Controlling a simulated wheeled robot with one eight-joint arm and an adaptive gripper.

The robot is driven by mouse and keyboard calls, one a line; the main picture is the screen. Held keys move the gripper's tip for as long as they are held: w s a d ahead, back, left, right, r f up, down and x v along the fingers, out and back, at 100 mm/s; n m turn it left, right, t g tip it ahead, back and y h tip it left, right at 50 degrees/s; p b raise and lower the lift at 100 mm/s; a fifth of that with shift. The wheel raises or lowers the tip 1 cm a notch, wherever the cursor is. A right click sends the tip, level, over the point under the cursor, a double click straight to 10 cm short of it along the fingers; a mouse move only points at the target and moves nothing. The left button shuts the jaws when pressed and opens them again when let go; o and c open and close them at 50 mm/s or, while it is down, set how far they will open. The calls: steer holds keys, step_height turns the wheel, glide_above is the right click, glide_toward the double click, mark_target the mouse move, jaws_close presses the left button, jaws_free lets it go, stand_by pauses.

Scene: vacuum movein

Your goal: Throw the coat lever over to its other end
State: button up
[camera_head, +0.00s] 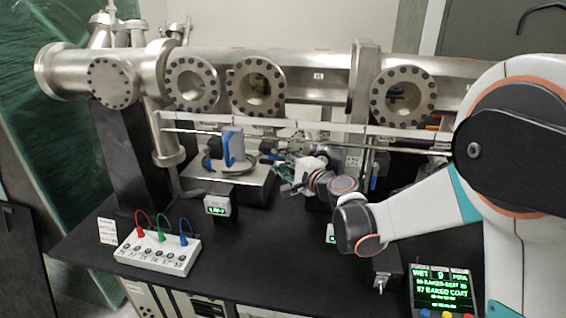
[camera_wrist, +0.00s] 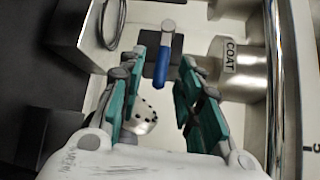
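The coat lever shows in the wrist view as a blue handle (camera_wrist: 162,66) on a light metal pivot arm, beside a metal block with a COAT label (camera_wrist: 229,56). The handle extends from the pivot towards my gripper. In the head view a blue handle (camera_head: 227,149) on the metal unit left of my gripper looks like the same lever. My gripper (camera_head: 281,172) is open, with teal pads. In the wrist view the handle lies between the two fingers (camera_wrist: 163,75) in the picture. No contact shows, and the depth between them is unclear.
A long steel vacuum chamber (camera_head: 320,75) with round flanges runs behind. A thin rail (camera_head: 300,124) crosses in front of it. A white box with coloured cables (camera_head: 158,250) and a display panel (camera_head: 441,287) stand on the black table (camera_head: 285,265). The table's front middle is clear.

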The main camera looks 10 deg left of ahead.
jaws_close()
